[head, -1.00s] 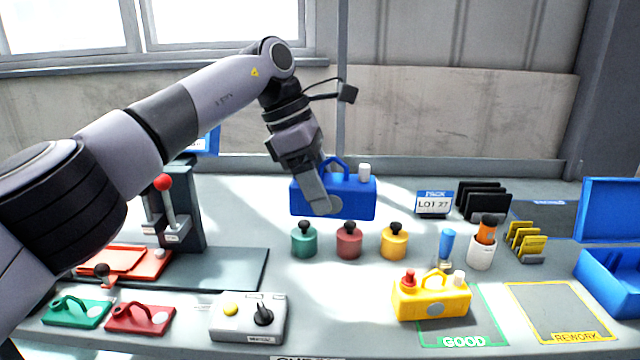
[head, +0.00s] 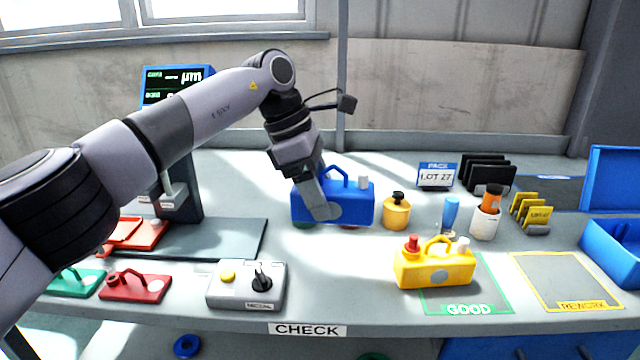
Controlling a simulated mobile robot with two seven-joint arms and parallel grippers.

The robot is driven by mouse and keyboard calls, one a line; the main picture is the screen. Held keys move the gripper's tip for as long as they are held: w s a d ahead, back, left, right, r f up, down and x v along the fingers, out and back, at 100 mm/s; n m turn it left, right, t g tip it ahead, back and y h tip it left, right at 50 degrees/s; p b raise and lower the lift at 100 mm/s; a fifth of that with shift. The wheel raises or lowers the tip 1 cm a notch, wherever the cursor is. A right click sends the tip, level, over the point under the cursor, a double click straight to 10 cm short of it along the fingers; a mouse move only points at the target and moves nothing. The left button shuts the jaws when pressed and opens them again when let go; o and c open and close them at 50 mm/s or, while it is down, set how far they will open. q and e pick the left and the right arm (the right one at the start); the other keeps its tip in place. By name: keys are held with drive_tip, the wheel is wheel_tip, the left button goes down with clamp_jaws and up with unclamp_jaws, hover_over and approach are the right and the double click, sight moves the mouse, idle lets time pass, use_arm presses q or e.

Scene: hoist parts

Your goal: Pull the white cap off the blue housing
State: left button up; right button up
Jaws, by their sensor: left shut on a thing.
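The blue housing (head: 357,208) has a loop handle and is in the middle of the head view. The white cap (head: 363,182) sits on top of it at its right end. My left gripper (head: 322,208) comes down over the left part of the housing and is shut on it. Its fingers hide part of the front face. The housing overlaps the green and dark red knobbed pieces, which only peek out under its lower edge. It appears held off the table. My right gripper is not in view.
A yellow knobbed piece (head: 397,213) stands right of the housing. A yellow housing (head: 435,266) stands on the green GOOD outline. A grey switch box (head: 246,286) is at the front edge. An open blue bin (head: 612,255) is at the right. The table's front middle is clear.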

use_arm(q)
drive_tip(key=shift+f+b, duration=2.25)
drive_tip(key=shift+f, duration=3.45)
